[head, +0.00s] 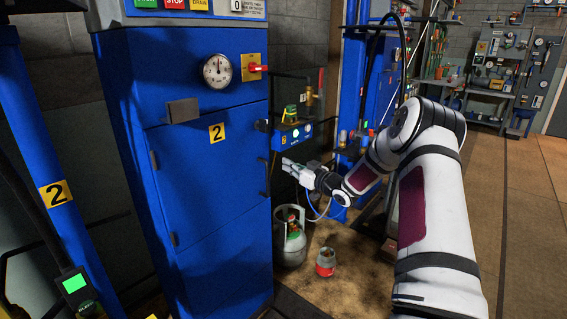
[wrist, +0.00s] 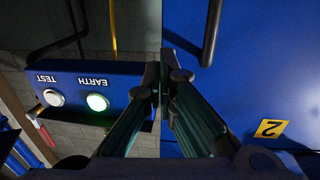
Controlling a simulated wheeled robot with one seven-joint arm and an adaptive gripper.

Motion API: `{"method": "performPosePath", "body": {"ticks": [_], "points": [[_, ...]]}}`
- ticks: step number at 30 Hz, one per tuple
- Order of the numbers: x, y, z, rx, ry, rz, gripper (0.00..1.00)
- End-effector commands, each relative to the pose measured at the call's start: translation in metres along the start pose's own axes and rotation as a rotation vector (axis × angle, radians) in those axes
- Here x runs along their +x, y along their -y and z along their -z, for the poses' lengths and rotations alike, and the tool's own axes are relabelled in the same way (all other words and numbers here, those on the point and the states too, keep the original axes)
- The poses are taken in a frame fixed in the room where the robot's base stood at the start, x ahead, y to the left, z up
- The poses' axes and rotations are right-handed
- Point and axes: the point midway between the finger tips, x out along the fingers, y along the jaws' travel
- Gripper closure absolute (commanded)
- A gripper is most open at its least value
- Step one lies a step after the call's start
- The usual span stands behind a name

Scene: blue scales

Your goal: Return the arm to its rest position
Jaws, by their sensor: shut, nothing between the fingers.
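My gripper (head: 288,166) is at the end of my white arm, which reaches in from the right in the head view. It is beside the right edge of the blue cabinet (head: 205,203) marked 2. In the wrist view my gripper (wrist: 163,76) has its two dark fingers together, shut and empty. Behind the fingers are a blue box (wrist: 70,85) with TEST and EARTH buttons, upside down, and the blue cabinet face (wrist: 255,60). The EARTH button (wrist: 97,102) glows green; the TEST button (wrist: 54,97) is white.
A gas cylinder (head: 291,246) and a small red canister (head: 326,263) stand on the floor below my gripper. A blue post (head: 38,150) stands at left. Open floor (head: 525,240) lies at right.

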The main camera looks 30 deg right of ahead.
Motion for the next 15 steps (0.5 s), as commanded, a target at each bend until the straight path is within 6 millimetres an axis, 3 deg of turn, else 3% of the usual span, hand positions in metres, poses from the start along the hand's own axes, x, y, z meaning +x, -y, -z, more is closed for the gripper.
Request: {"method": "performPosePath", "body": {"ticks": [9,15], "points": [[-0.048,-0.006,0.001,0.0,0.0,-0.001,1.0],[-0.062,-0.007,0.0,0.0,0.0,0.0,1.0]]}}
